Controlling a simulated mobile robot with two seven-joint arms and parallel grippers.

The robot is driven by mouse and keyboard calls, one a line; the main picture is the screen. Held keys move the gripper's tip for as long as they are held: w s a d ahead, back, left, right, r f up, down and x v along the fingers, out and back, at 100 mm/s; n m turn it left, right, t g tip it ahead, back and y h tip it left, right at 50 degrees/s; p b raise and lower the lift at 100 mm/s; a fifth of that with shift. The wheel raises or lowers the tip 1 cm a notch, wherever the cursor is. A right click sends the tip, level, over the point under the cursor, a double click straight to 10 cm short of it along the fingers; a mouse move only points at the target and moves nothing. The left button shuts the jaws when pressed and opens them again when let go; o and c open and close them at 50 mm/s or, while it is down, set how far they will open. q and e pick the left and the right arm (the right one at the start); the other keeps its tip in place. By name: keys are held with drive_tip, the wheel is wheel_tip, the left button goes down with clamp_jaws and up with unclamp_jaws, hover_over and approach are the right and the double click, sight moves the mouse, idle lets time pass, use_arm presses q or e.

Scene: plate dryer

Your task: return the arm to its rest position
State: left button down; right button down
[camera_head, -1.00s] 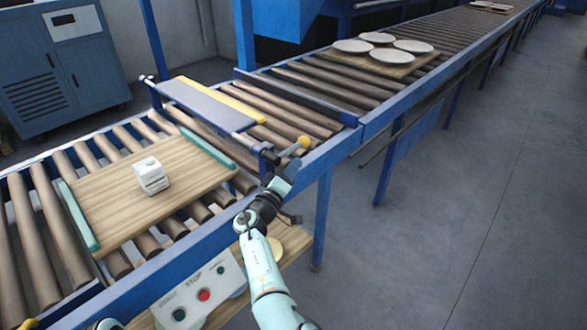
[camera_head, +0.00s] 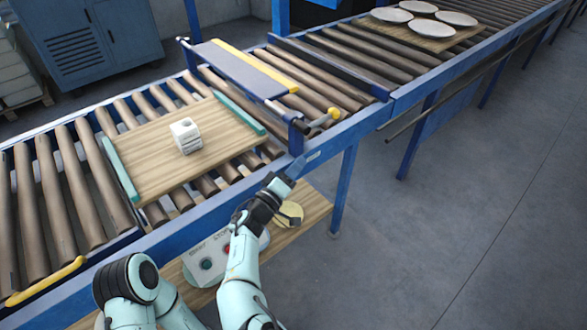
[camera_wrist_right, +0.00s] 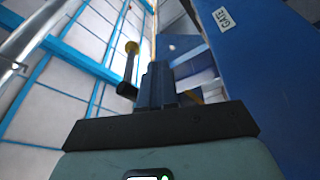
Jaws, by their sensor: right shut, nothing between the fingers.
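My right arm (camera_head: 240,285) reaches up from the bottom of the head view. Its gripper (camera_head: 282,181) is beside the front blue rail (camera_head: 345,133) of the conveyor, below the gate lever (camera_head: 320,121) with the yellow knob. In the right wrist view the fingers (camera_wrist_right: 158,78) are shut together with nothing held. The lever's yellow knob (camera_wrist_right: 131,47) shows to their left, apart from them. A blue surface with a GATE label (camera_wrist_right: 224,20) is to their right. Part of my left arm (camera_head: 130,287) shows at the lower left; its gripper is out of view.
A wooden board (camera_head: 150,172) with teal edges carries a white block (camera_head: 186,136) on the rollers. A blue gate panel (camera_head: 237,70) lies to its right. A control panel (camera_head: 205,264) and wooden shelf (camera_head: 312,207) are below. Floor at right is clear.

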use_arm(q)
drive_tip(key=shift+s+d+r, duration=0.1)
drive_tip(key=shift+s+d, duration=0.05)
drive_tip(key=shift+s, duration=0.05)
use_arm(e)
drive_tip(key=shift+v, duration=0.8)
